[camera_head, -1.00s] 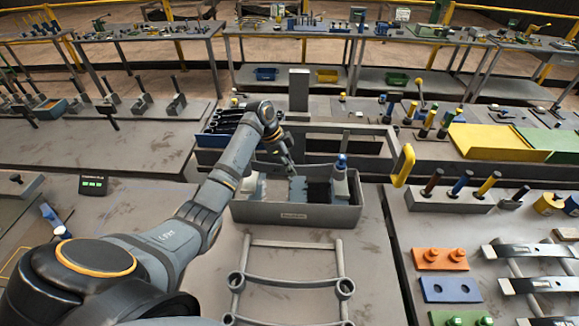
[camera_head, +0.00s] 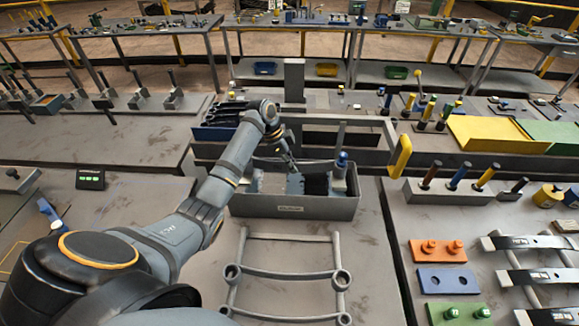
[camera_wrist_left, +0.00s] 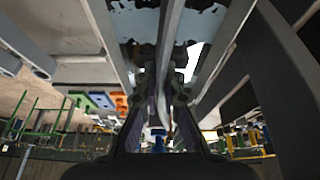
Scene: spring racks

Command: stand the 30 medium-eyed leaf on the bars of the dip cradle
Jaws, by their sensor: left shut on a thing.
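My left gripper (camera_head: 292,166) points down at the grey tank (camera_head: 289,211), just above its opening, left of the dark part inside. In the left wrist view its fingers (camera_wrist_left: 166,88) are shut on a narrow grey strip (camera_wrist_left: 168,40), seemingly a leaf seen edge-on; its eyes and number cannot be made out. Pale blue patches (camera_wrist_left: 140,22) lie beyond the fingertips. I take the tank, with a label on its front, for the dip cradle; its bars cannot be told apart. My right gripper is not in view.
A tubular rack (camera_head: 287,237) with curved eyed pieces lies in front of the tank. Dark eyed leaves stand in a blue tray (camera_head: 211,133) behind.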

